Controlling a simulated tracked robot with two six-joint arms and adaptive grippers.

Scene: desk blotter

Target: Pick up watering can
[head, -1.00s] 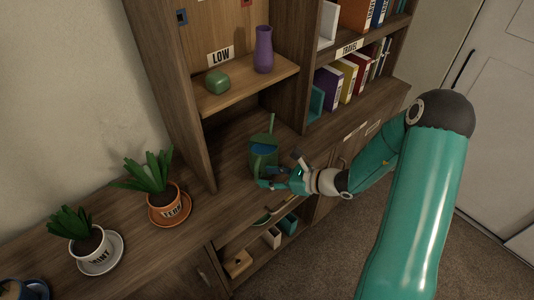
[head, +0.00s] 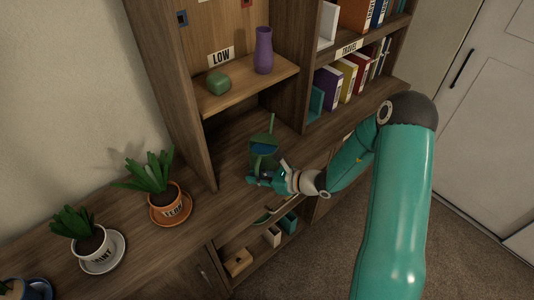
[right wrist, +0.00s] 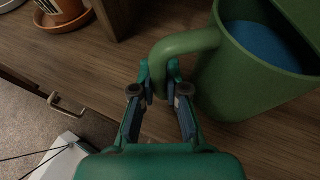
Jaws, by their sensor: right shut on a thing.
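The green watering can (head: 262,151) stands on the wooden counter below the LOW shelf, with blue water inside. It also shows in the right wrist view (right wrist: 238,85), where its handle (right wrist: 183,44) curves out to the left. My right gripper (head: 256,176) is at the can's front side. In the right wrist view the fingers of my right gripper (right wrist: 160,78) are shut on the lower part of the handle. The can looks upright. My left gripper is not in view.
Potted plants on saucers stand on the counter at left, one in an orange pot (head: 169,203) and one in a white pot (head: 93,245). A purple vase (head: 264,50) and a green lidded jar (head: 218,82) are on the shelf above.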

